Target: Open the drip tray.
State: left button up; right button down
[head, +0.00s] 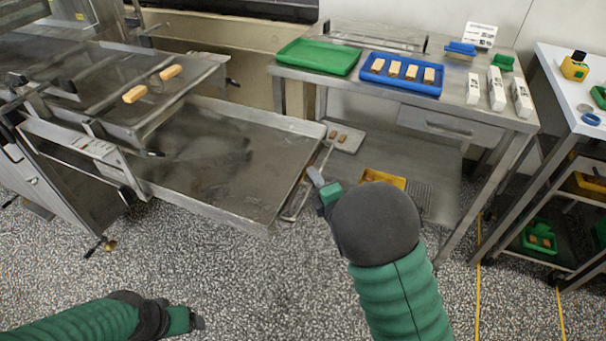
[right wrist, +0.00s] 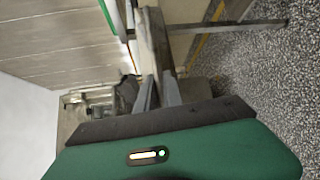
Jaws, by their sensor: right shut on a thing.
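The drip tray (head: 215,165) is a wide, shallow metal tray. In the head view it sticks out well to the right from under the mesh belt (head: 120,80). A thin bar handle (head: 298,204) runs along its right end. My right gripper (head: 316,178) is at this handle and shut on it. In the right wrist view the fingers (right wrist: 158,95) meet around a grey metal piece; the exact contact is hard to see. My left gripper (head: 198,322) hangs low at the bottom left, over the floor and away from the tray; its jaws are too small to judge.
A steel table (head: 470,115) at the right bears a green tray (head: 318,56), a blue tray (head: 402,87) with bars and several white boxes. Its lower shelf has a yellow tray (head: 384,178). A white cart (head: 572,95) stands far right. The speckled floor (head: 260,285) in front is clear.

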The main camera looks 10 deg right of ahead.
jog(key=shift+s+d, duration=0.2)
jog(key=shift+d, duration=0.2)
jog(key=c, duration=1.8)
grip_release()
jog(key=shift+w, duration=0.15)
jog(key=s+p, duration=0.5)
jog(key=s+d+r+p, duration=0.1)
jog(key=s+p, duration=0.3)
jog(key=s, duration=0.2)
jog(key=s+d+r+p, duration=0.1)
jog(key=s+p, duration=0.4)
jog(key=shift+s+d+p, duration=0.2)
jog(key=shift+s+p, duration=0.05)
jog(key=shift+p, duration=0.1)
